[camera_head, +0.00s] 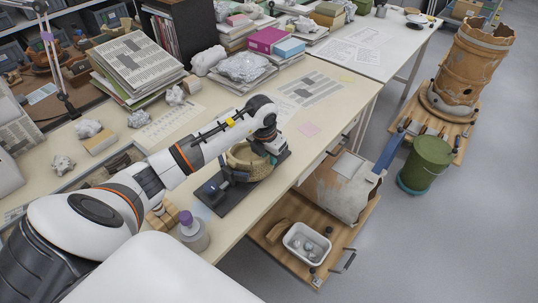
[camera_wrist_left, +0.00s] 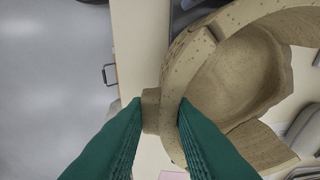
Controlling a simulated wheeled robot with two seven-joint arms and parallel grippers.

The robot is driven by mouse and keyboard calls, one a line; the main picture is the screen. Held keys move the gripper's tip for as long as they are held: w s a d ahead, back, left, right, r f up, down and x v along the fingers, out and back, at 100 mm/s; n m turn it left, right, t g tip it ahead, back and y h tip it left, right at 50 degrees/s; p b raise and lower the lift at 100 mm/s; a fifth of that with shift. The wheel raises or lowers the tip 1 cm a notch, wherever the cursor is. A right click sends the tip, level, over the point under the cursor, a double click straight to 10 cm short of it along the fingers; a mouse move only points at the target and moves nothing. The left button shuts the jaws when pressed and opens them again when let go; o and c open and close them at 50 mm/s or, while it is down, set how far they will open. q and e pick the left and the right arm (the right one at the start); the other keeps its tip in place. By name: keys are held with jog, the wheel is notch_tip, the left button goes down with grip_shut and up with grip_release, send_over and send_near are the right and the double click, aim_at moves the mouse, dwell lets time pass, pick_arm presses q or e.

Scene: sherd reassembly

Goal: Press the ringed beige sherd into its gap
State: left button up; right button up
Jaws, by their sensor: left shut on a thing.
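The beige vessel (camera_head: 243,165) stands on a dark base (camera_head: 238,192) near the table's front edge in the head view. My left gripper (camera_head: 275,153) is at the vessel's right side. In the left wrist view, its green fingers (camera_wrist_left: 160,108) are shut on the beige sherd (camera_wrist_left: 151,110), one finger outside the vessel wall and the other inside. The vessel's rim (camera_wrist_left: 245,22) and hollow inside show beside it, with a stepped edge in the rim. The sherd lies against the wall; I cannot tell whether it is fully seated. My right gripper is not in view.
A bottle with a purple cap (camera_head: 192,232) stands front left of the vessel. Paper stacks (camera_head: 135,65) and wrapped lumps lie farther back on the table (camera_head: 325,100). A low wooden trolley (camera_head: 272,245) with a white tub (camera_head: 306,243) stands beyond the table edge.

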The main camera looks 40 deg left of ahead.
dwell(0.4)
pick_arm(q)
jog(key=o, duration=0.9)
jog(key=shift+f, duration=0.1)
jog(key=r, duration=0.4)
jog(key=s+r, duration=0.1)
jog(key=r, duration=0.3)
jog(key=s+r+b, duration=0.1)
jog(key=r, duration=0.3)
jog(key=shift+f, duration=0.1)
